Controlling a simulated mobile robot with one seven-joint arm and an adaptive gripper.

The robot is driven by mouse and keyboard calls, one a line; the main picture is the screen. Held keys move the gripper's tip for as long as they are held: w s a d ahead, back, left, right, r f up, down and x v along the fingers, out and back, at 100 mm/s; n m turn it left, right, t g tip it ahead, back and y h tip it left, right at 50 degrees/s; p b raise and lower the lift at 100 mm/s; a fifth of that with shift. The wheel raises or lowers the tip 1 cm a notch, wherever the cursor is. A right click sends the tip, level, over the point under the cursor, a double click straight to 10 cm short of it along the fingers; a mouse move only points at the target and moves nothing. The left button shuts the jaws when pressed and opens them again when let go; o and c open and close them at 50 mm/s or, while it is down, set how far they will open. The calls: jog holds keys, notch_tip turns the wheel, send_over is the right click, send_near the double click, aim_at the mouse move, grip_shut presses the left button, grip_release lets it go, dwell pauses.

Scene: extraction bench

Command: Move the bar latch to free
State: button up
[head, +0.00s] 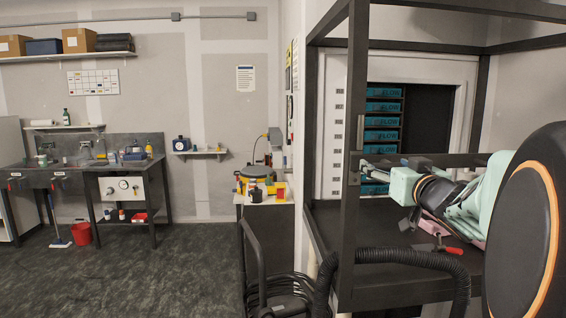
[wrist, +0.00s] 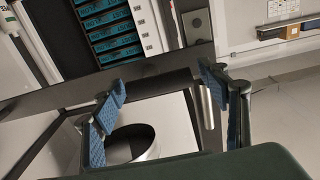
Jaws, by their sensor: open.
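A dark bar (head: 450,157) crosses the front of the black frame, with a small dark bracket (head: 354,163) at its left end on the post. A short silver handle (head: 360,130) stands upright on that post. I cannot tell for sure which part is the bar latch or how it is set. My gripper (head: 374,170) is at the bar's left part, close to the post. In the wrist view my gripper (wrist: 164,88) is open, its blue-padded fingers apart, with the dark bar (wrist: 165,84) behind them. A silver cylinder (wrist: 206,108) shows beside the right finger; contact is unclear.
Behind the bar is a rack of teal-fronted units (head: 382,122) in a pale cabinet. Black frame posts (head: 349,220) and a dark bench top (head: 395,272) surround my arm. A red-handled tool (head: 440,247) lies on the bench. A black hose (head: 400,257) runs along the front.

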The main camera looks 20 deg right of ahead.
jog(key=shift+c, duration=0.4)
jog(key=c, duration=1.1)
